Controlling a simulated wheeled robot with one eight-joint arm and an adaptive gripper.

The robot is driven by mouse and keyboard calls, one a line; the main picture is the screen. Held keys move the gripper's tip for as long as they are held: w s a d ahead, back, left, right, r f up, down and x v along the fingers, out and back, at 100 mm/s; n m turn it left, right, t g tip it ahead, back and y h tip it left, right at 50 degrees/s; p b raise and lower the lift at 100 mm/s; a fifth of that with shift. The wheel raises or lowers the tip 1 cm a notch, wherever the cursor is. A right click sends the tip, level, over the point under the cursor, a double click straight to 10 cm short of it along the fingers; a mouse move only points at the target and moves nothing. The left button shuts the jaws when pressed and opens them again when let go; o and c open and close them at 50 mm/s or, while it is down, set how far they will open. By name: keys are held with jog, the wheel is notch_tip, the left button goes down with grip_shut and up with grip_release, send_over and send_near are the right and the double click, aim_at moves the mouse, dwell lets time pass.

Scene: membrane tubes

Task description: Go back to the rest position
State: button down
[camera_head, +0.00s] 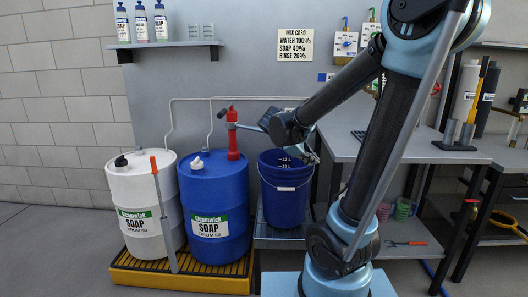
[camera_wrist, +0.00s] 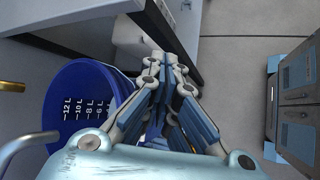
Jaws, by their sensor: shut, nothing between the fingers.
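My gripper (camera_wrist: 172,62) is shut and empty in the wrist view, its fingertips together near the top middle. In the head view it shows only in part, behind my dark wrist link, close above the right rim of the blue bucket (camera_head: 285,203). The bucket stands on a low stand between the blue drum and the grey workbench. In the wrist view the bucket (camera_wrist: 58,110) is at the left, with white litre marks on its inner wall, and my gripper is to its right.
A white soap drum (camera_head: 135,195) and a blue soap drum (camera_head: 213,220) with a red pump (camera_head: 232,135) stand on a yellow spill pallet (camera_head: 180,274). A grey workbench (camera_head: 350,148) stands right of the bucket. A shelf (camera_head: 165,44) with bottles hangs above. Open floor shows at the left.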

jog(key=s+f+m+g+y, duration=0.1)
jog(key=s+f+m+y, duration=0.3)
jog(key=s+m, duration=0.3)
jog(key=s+d+f+m+g+y, duration=0.1)
jog(key=s+f+m+y, duration=0.3)
jog(key=s, duration=1.1)
notch_tip(320, 180, down, 2)
jog(key=m, duration=0.3)
jog(key=shift+f+m, duration=0.2)
jog(key=shift+m, duration=0.1)
jog(key=shift+w+f, duration=0.2)
jog(key=shift+w, duration=0.3)
